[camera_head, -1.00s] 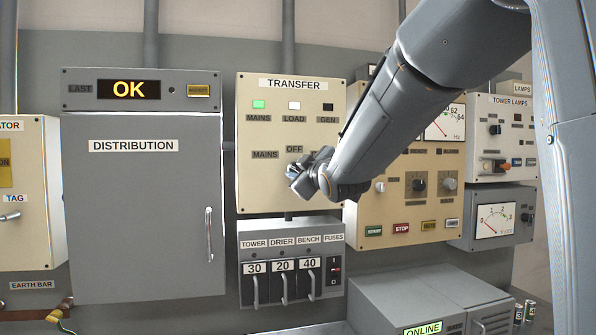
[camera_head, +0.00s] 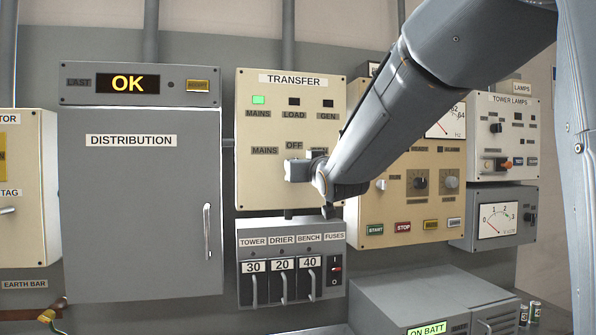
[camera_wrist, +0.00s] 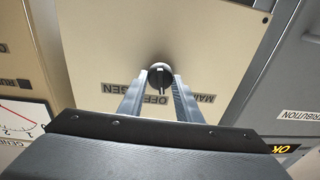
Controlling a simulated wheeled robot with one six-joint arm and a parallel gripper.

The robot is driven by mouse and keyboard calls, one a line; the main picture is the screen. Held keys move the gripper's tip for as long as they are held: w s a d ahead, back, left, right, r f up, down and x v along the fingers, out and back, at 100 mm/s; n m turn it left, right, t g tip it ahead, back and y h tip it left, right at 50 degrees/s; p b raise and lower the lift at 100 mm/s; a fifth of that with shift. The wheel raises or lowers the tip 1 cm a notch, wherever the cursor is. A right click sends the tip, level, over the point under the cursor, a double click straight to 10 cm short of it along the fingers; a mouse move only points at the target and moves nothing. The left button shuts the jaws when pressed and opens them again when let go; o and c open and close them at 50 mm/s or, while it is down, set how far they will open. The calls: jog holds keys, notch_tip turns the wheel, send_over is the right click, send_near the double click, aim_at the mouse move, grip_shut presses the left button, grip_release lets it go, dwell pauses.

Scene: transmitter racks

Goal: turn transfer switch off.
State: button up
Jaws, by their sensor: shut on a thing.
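The transfer panel (camera_head: 262,185) is a cream box with MAINS, LOAD and GEN lamps above MAINS, OFF and GEN position labels. Its MAINS lamp (camera_head: 258,100) is lit green; the LOAD lamp (camera_head: 294,101) and GEN lamp are dark. The transfer switch, a dark round knob (camera_wrist: 160,75), shows between my fingertips in the wrist view, which sees the panel upside down. Its bar lies toward the OFF label (camera_wrist: 155,98). My gripper (camera_wrist: 160,79) is shut on it. In the head view my gripper (camera_head: 298,170) hides the knob.
The distribution cabinet (camera_head: 142,210) stands left of the panel. A fuse box (camera_head: 290,240) with several levers is just below my gripper. The generator panel (camera_head: 395,212) is behind my arm. A grey unit below right reads ON BATT (camera_head: 427,329).

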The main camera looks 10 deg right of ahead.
jog(key=shift+m+b, duration=0.4)
jog(key=shift+m, duration=0.8)
jog(key=o, duration=1)
jog(key=shift+o, duration=0.2)
jog(key=s+b, duration=0.2)
jog(key=s, duration=0.5)
jog(key=shift+s+d+f, duration=0.2)
jog(key=shift+s+f, duration=0.15)
jog(key=shift+s, duration=0.05)
